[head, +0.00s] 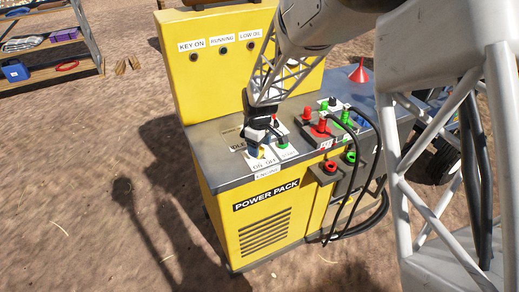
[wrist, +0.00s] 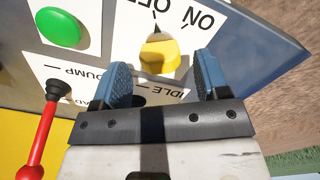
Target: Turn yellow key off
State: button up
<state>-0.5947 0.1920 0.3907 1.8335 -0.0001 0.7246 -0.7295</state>
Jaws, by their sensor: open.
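The yellow key (wrist: 158,56) is a small yellow knob on a white plate marked ON and OFF, which appears upside down in the wrist view. In the head view my gripper (head: 258,143) is low over the front left of the yellow power pack (head: 222,192) and hides most of the key. The ON/OFF plate (head: 266,164) shows just below it.
A green button (wrist: 58,27) and a red lever (wrist: 38,138) are close to the key. Red and green connectors with black cables (head: 375,192) are to the right on the panel. A red funnel (head: 359,74) stands behind them. The KEY ON lamp (head: 193,56) looks dark.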

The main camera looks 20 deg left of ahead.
aim_at(261, 149)
jog(key=shift+r, duration=2.8)
jog(key=shift+d, duration=0.1)
jog(key=shift+d+r, duration=0.2)
jog(key=s+d+r+m, duration=0.25)
jog(key=d+r, duration=0.25)
jog(key=d, duration=0.3)
jog(key=s+d+r+m+t, duration=0.15)
jog(key=s+d+r, duration=0.3)
jog(key=d, duration=0.45)
jog(key=s+d+r+m, duration=0.3)
jog(key=d+r, duration=0.3)
jog(key=d, duration=0.2)
jog(key=s+d+r+m, duration=0.1)
jog(key=s+d+m, duration=0.3)
jog(key=s+d, duration=0.4)
jog(key=s+d+r+m+t, duration=0.1)
jog(key=s+d+m, duration=0.3)
jog(key=s+d, duration=0.4)
jog(key=s, duration=0.6)
jog(key=shift+d+r, duration=0.2)
jog(key=shift+r, duration=0.05)
